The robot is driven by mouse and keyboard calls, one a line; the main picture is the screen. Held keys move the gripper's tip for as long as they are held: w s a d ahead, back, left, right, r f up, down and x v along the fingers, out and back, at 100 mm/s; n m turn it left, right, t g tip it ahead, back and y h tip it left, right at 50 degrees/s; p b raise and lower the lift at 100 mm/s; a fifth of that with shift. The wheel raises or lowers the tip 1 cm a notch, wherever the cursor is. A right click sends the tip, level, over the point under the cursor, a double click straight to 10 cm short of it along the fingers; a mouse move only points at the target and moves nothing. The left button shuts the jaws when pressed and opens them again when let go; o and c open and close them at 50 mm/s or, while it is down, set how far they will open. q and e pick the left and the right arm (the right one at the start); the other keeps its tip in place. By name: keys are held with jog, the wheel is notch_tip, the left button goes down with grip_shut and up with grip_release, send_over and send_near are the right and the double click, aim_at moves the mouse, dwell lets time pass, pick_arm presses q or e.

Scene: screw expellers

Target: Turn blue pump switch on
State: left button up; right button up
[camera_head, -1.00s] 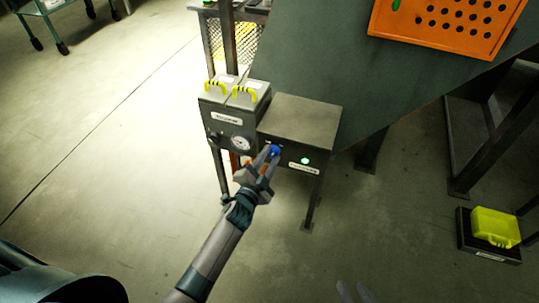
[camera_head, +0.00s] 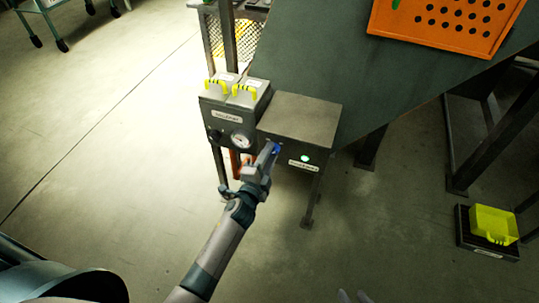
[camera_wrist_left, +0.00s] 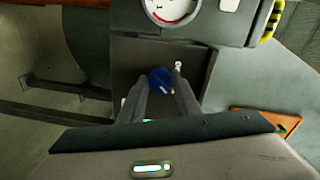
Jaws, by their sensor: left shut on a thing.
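The blue switch (camera_head: 276,149) is a round knob on the front of a grey box (camera_head: 300,118) in the head view. In the left wrist view the blue knob (camera_wrist_left: 160,80) sits between the fingertips, with a pale mark pointing to lower right. My left gripper (camera_head: 270,150) is shut on the knob, and its fingers hide part of it in the head view. A lit green lamp (camera_head: 305,158) is right of the knob, above a white label (camera_head: 304,166).
A second grey box with a gauge (camera_head: 239,142) and yellow-handled switches (camera_head: 244,91) stands directly left. An orange perforated tray (camera_head: 445,25) is upper right, a yellow bin (camera_head: 494,224) lower right. Floor in front is clear.

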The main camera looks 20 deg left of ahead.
pick_arm(q)
jog(key=o, duration=1)
jog(key=shift+o, duration=0.2)
jog(key=shift+s, duration=0.1)
jog(key=s+r, duration=0.1)
jog(key=s, duration=1.6)
jog(key=shift+a+p, duration=0.35)
jog(key=shift+p, duration=0.1)
pick_arm(e)
jog(key=shift+s+d+f+g+h, duration=0.2)
jog(key=shift+d+g+h, duration=0.1)
jog(key=shift+d, duration=0.2)
pick_arm(q)
jog(key=shift+s+r, duration=0.1)
pick_arm(e)
jog(key=shift+d, duration=0.1)
